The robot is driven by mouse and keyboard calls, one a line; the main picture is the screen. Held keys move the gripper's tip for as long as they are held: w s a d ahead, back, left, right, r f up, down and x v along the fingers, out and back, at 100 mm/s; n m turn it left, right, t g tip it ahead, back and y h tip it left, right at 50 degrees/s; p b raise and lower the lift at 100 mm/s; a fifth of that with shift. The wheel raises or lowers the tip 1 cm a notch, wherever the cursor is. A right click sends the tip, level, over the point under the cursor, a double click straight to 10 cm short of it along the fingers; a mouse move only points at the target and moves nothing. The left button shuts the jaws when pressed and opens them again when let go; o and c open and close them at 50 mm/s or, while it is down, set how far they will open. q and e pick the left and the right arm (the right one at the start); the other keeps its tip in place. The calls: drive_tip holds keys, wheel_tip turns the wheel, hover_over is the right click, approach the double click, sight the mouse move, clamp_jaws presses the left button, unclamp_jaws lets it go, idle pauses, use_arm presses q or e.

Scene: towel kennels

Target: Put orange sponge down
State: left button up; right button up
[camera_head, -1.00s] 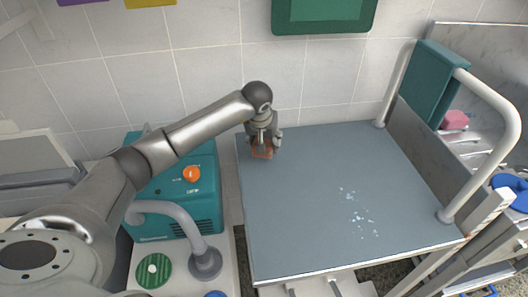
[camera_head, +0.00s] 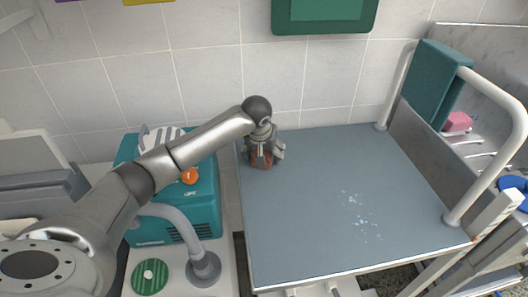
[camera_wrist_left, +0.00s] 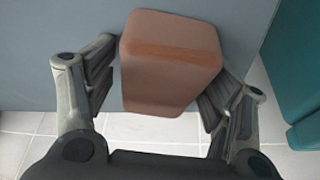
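The orange sponge (camera_head: 262,161), a brownish-orange block, is at the far left corner of the grey-blue table top (camera_head: 330,200). It seems to rest on that surface. My left gripper (camera_head: 264,155) is over it, pointing down. In the left wrist view the sponge (camera_wrist_left: 170,65) lies between the two spread fingers of my left gripper (camera_wrist_left: 160,90). A narrow gap shows at its left side; the right finger is very close to it, and contact there is unclear. My right gripper is in neither view.
A teal machine with an orange knob (camera_head: 189,176) stands left of the table. A pale curved rail (camera_head: 500,120) and a teal panel (camera_head: 437,80) bound the right side. Whitish-blue spots (camera_head: 358,215) mark the table. The rest of its top is clear.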

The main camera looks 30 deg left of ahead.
use_arm(q)
drive_tip(key=shift+r+p, duration=0.4)
drive_tip(key=shift+r, duration=0.2)
drive_tip(key=v, duration=1.1)
drive_tip(key=shift+s+r+b, duration=0.2)
drive_tip(key=shift+s+b, duration=0.1)
drive_tip(key=shift+b, duration=0.1)
drive_tip(key=shift+r, duration=0.1)
